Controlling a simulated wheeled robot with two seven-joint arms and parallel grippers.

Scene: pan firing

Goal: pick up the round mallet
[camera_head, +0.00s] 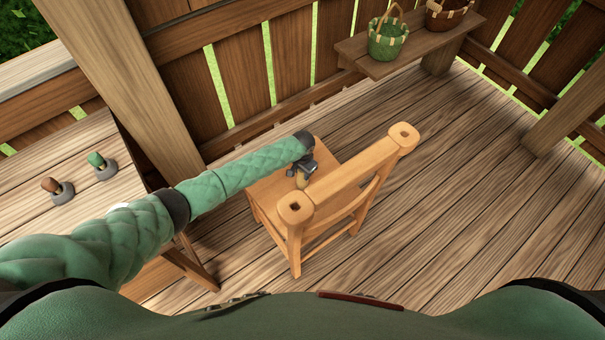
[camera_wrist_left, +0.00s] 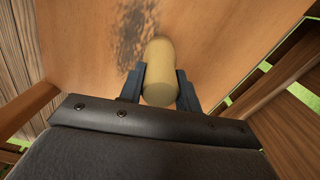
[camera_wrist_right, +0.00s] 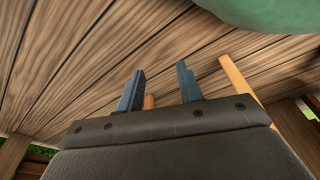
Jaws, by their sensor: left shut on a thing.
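The round mallet is a pale yellow, rounded wooden piece (camera_wrist_left: 160,72) in the left wrist view. It shows small at the chair in the head view (camera_head: 302,181). My left gripper (camera_head: 304,168) is over the seat of the wooden chair (camera_head: 270,195), with its two fingers pressed on both sides of the mallet. A dark smudge lies on the seat beyond it. Whether the mallet touches the seat I cannot tell. My right gripper (camera_wrist_right: 160,88) is open and empty in the right wrist view; it is not in the head view.
The chair's backrest (camera_head: 350,180) rises just right of my left gripper. A table (camera_head: 50,215) at left holds two small knobbed tools (camera_head: 58,190). A bench (camera_head: 400,60) at the back carries a green basket (camera_head: 387,40) and a brown basket (camera_head: 446,12). The deck floor at right is clear.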

